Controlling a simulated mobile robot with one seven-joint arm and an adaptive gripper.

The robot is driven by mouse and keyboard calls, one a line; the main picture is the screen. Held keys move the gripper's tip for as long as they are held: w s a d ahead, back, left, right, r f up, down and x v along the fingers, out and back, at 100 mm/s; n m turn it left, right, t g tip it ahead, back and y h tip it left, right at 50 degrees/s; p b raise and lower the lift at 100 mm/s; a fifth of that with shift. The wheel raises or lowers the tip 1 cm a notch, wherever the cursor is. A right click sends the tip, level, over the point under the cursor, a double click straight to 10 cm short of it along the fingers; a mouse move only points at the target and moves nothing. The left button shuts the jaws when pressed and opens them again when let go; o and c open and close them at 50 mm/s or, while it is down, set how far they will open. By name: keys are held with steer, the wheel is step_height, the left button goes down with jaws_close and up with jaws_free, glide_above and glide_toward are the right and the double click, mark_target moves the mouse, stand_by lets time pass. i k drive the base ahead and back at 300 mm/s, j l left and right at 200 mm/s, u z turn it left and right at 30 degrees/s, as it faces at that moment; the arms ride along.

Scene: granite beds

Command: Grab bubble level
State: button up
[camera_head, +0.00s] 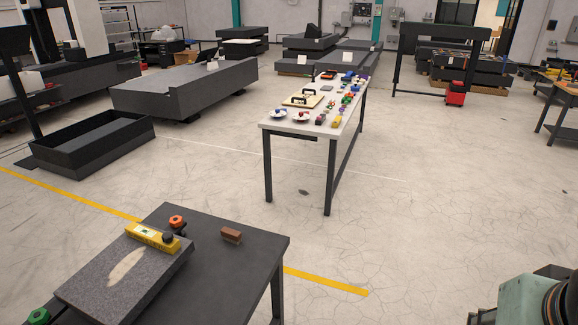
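A yellow bubble level (152,236) lies on the far end of a grey granite plate (118,285). The plate rests on a dark table (222,275) at the lower left. A dark round knob (168,238) sits at the level's right end; I cannot tell if it is part of the level. A pale worn patch shows on the plate in front of the level. Part of my arm may show at the lower right corner, well apart from the table. My gripper's fingers are not in view.
An orange-red knob (177,221) and a brown block (231,235) are near the level on the dark table. A green knob (38,316) is at the lower left. A white-topped table (335,127) with many small items stands farther back. Floor right of the dark table is clear.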

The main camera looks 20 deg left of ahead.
mark_target(152, 237)
steer(key=i+u, duration=0.3)
steer(key=i, duration=0.25)
steer(key=i+l+u, duration=0.1)
steer(key=i+u, duration=0.15)
steer(key=i, duration=0.3)
steer(key=i+u, duration=0.2)
steer(key=u, duration=0.2)
steer(key=i+u, duration=0.15)
steer(key=u, duration=0.25)
steer(key=i+u, duration=0.2)
steer(key=u, duration=0.15)
steer(key=i+u, duration=0.15)
steer(key=u, duration=0.25)
steer(key=i+u, duration=0.2)
steer(key=u, duration=0.2)
steer(key=i+u, duration=0.2)
steer(key=u, duration=0.2)
